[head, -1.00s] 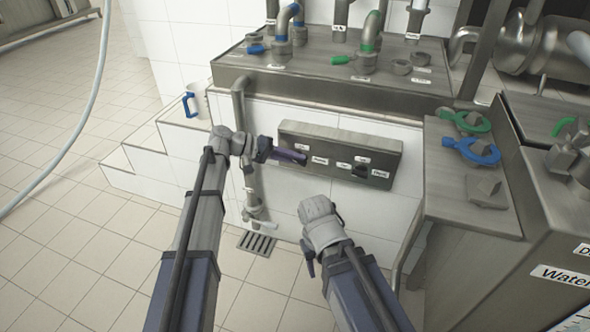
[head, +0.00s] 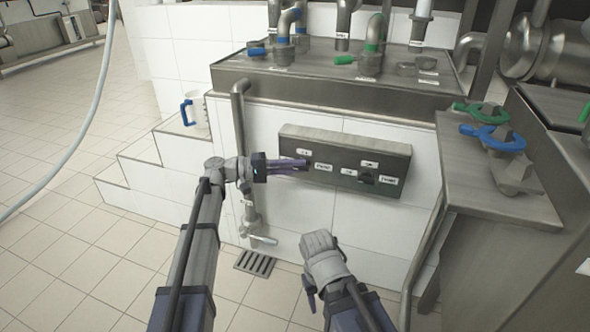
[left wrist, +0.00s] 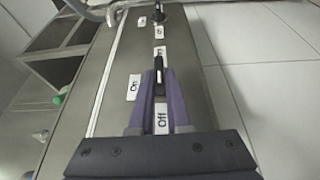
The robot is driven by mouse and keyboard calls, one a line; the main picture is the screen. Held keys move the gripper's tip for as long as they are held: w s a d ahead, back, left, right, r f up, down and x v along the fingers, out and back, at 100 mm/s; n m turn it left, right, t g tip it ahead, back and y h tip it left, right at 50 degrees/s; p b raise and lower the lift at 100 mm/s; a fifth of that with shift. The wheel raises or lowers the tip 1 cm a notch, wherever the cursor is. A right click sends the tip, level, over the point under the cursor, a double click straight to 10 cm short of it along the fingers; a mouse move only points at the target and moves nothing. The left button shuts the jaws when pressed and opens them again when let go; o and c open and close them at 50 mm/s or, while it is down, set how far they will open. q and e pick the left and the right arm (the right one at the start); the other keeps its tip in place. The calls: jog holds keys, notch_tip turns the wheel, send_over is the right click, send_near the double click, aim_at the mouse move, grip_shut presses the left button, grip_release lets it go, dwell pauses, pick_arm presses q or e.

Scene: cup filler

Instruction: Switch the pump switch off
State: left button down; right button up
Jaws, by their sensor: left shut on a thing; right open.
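The grey switch panel (head: 333,170) is fixed to the white tiled wall below the steel counter. It has two dark knobs with small labels. My left gripper (head: 306,163) reaches in from the left, its purple fingers shut on the left knob, taken as the pump switch (left wrist: 158,75). In the left wrist view this black switch stands between the fingertips (left wrist: 158,88), beside an "On" label (left wrist: 133,87) and above an "Off" label (left wrist: 161,120). Its exact setting is hard to tell. My right gripper (head: 310,291) is open, low, below the panel and away from it.
The other knob (head: 367,179) is at the panel's right. A drain pipe (head: 240,125) runs left of the panel, above a floor grate (head: 255,263). A blue-handled mug (head: 198,110) stands on the tiled steps. Valves with green and blue handles (head: 493,138) are at right.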

pick_arm(q)
jog(key=shift+s, duration=0.1)
jog(key=c, duration=0.9)
grip_release()
jog(key=shift+a, duration=0.1)
jog(key=a, duration=0.7)
jog(key=shift+s+a+f, duration=0.1)
jog(key=shift+s+a, duration=0.15)
jog(key=shift+a, duration=0.05)
